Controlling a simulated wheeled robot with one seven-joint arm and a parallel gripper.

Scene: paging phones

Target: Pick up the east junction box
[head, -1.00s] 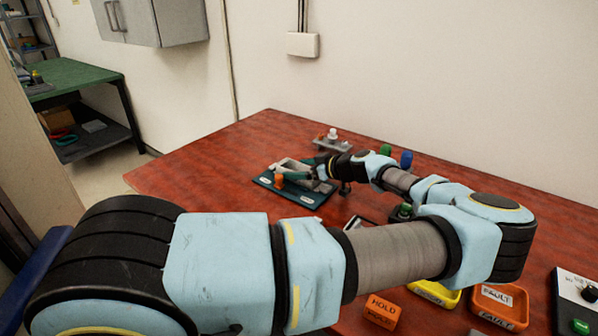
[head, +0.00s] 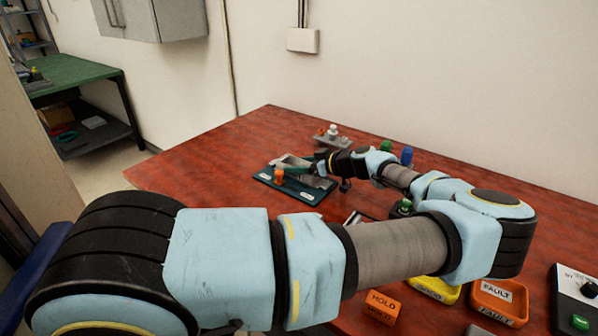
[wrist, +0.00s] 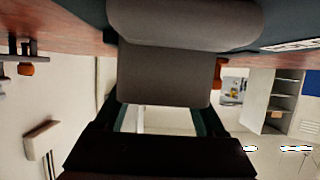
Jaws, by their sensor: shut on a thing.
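My gripper (head: 298,168) is at the dark teal labelled board on the far part of the red table. It is shut on a grey box, which I take to be the east junction box (head: 289,159). In the wrist view the grey-brown box (wrist: 165,76) fills the space between my teal fingers. The board (head: 309,197) carries an orange knob (head: 279,177) in front of the box. I cannot tell whether the box still touches the board.
A grey fixture with a white knob (head: 332,132) stands behind. Green and blue knobs (head: 407,155) stand beyond my arm. A yellow tray (head: 434,291), an orange FAULT tray (head: 499,301) and an orange HOLD block (head: 381,306) lie nearer. The table's left side is clear.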

